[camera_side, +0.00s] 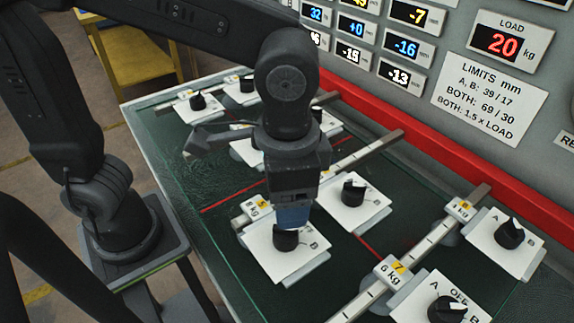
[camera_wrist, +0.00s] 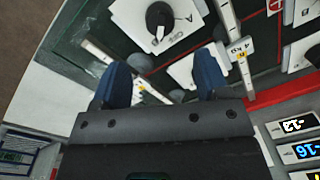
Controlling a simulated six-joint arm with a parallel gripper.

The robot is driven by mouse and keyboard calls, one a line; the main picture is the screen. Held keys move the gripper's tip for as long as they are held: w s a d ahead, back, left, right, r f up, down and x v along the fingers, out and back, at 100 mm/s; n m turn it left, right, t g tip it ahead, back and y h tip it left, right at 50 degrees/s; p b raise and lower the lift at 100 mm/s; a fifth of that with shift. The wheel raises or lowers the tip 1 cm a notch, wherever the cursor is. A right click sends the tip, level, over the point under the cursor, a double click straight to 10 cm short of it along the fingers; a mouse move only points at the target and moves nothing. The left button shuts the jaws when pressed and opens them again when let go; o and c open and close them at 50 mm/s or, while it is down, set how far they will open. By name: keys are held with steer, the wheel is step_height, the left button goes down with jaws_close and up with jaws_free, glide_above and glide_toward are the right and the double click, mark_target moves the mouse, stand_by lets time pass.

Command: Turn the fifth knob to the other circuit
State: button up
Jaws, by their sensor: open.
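Black pointer knobs sit on white plates marked A, OFF and B across a dark green board. My gripper (camera_side: 291,220), with blue fingers, points down at the front-middle knob (camera_side: 286,240). Its fingers overlap the knob's top in the side view; contact cannot be told. In the wrist view my gripper (camera_wrist: 162,72) is open, fingers wide apart. A knob (camera_wrist: 159,16) with a white pointer stands beyond the fingertips there. Other knobs show at middle right (camera_side: 352,192), far right (camera_side: 509,235) and front right (camera_side: 446,309).
Metal rulers carry sliding weights, such as a 6 kg block (camera_side: 390,272) and a 4 kg block (camera_side: 461,208). A red rail (camera_side: 425,155) and grey panel with displays, including LOAD 20 kg (camera_side: 506,41), stand behind. Two knobs (camera_side: 198,102) (camera_side: 247,85) sit at the back left.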

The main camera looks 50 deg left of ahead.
steer(key=shift+r, duration=2.3)
steer(key=a+f+n+t, duration=0.1)
steer(key=a+n+t, duration=0.1)
steer(key=a, duration=0.7)
steer(key=s+a+f+n+t, duration=0.1)
steer(key=a+f+n+t, duration=0.1)
steer(key=a, duration=0.7)
steer(key=shift+s+n+t, duration=0.3)
steer(key=shift+n+t, duration=0.4)
